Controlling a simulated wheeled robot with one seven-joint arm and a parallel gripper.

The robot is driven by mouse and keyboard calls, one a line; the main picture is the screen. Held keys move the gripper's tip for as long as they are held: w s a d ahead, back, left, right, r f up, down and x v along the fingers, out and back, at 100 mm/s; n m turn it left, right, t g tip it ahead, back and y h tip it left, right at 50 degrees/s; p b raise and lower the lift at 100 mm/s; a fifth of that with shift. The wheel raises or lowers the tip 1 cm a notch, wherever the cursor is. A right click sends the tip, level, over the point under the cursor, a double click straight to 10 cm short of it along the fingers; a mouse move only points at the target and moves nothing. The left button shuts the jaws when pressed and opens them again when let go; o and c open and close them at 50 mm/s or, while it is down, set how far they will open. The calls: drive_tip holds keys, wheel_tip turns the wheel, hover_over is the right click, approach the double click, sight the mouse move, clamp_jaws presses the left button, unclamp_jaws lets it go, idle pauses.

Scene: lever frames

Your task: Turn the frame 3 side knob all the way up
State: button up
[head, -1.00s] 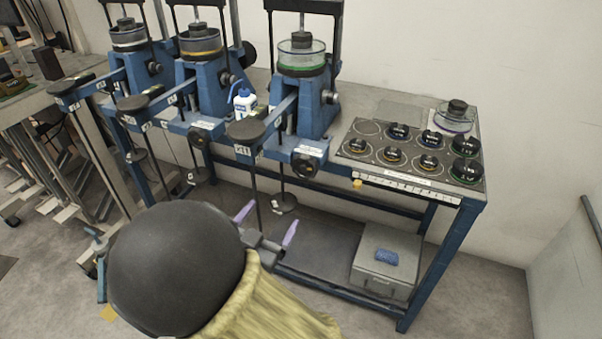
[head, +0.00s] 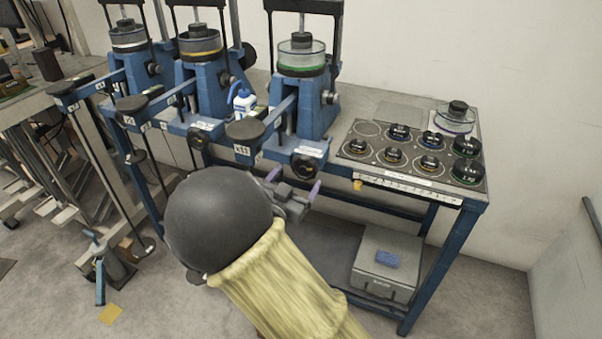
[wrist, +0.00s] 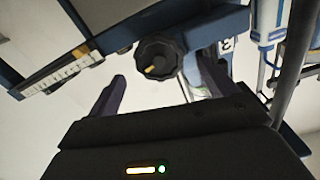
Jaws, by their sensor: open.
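The nearest blue lever frame (head: 303,118), at the right end of the row, carries a dish with a green ring. A black ribbed knob (head: 306,166) sits on its front beam; in the wrist view it shows a yellow pointer mark (wrist: 160,57), and a plate beside it seems to read 3. A smaller dark knob (head: 329,97) is on the frame's upper body. My gripper (head: 294,183) is open and empty, just below the front knob. In the wrist view its purple fingers (wrist: 153,85) are spread on either side below the knob, apart from it.
The bench top to the right holds a dark board (head: 362,158) with several black weights. A ruler strip (head: 408,187) runs along its front edge. A hanging rod passes close at the right of the wrist view. A grey box (head: 387,262) stands on the lower shelf.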

sight(303, 169)
drive_tip(key=shift+x, duration=1.85)
drive_tip(key=shift+c, duration=0.3)
drive_tip(key=c, duration=0.9)
drive_tip(key=shift+c, duration=0.2)
drive_tip(key=shift+m, duration=0.3)
drive_tip(key=o, duration=1)
drive_tip(key=shift+s, duration=0.1)
drive_tip(key=v, duration=1.7)
drive_tip(key=shift+p, duration=0.3)
